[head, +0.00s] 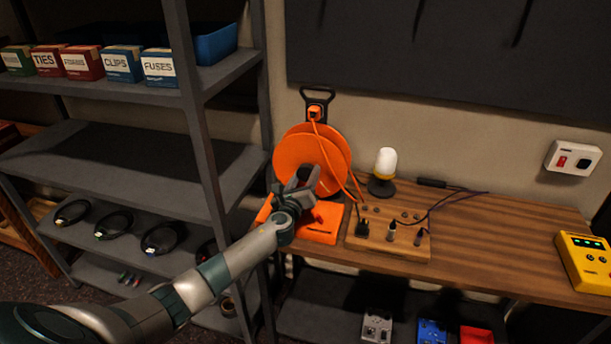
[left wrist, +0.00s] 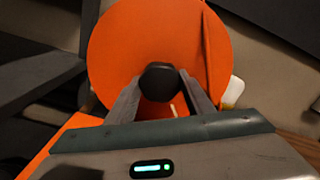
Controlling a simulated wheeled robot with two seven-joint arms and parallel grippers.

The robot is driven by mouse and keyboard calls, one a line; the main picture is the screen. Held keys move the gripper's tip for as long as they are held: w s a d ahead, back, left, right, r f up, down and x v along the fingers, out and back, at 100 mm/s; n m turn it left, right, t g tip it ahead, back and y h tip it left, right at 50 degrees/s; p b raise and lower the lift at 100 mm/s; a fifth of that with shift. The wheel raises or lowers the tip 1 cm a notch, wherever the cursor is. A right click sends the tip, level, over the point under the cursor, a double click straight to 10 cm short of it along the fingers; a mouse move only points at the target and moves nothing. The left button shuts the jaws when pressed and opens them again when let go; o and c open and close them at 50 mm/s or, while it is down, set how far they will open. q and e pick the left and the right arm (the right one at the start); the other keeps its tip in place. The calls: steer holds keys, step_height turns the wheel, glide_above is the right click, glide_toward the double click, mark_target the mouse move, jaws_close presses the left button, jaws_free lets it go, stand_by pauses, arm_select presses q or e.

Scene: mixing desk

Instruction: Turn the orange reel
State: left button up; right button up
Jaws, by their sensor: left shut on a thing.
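The orange reel (head: 291,151) stands upright on its orange base (head: 318,232) at the left end of the wooden desk. An orange cable with a plug hangs at its black top handle. My left gripper (head: 302,184) is at the front of the reel, covering part of its lower face. In the left wrist view the reel's orange disc (left wrist: 130,45) fills the middle, and my left gripper (left wrist: 160,88) is shut on a black knob (left wrist: 159,80) in front of the disc. My right gripper is in neither view.
A wooden block with sockets and plugs (head: 405,246) sits right of the reel, with a white-topped lamp (head: 385,163) behind it. A yellow box (head: 587,258) stands at the desk's right. A grey shelf (head: 110,165) stands close on the left. The desk between is mostly clear.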

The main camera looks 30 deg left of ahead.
arm_select(q)
steer(key=o, duration=1.5)
steer(key=shift+s, duration=0.15)
steer(key=shift+s+d, duration=0.2)
steer(key=shift+s, duration=0.3)
steer(key=b+v, duration=0.3)
steer(key=v, duration=1.3)
steer(key=shift+d, duration=0.1)
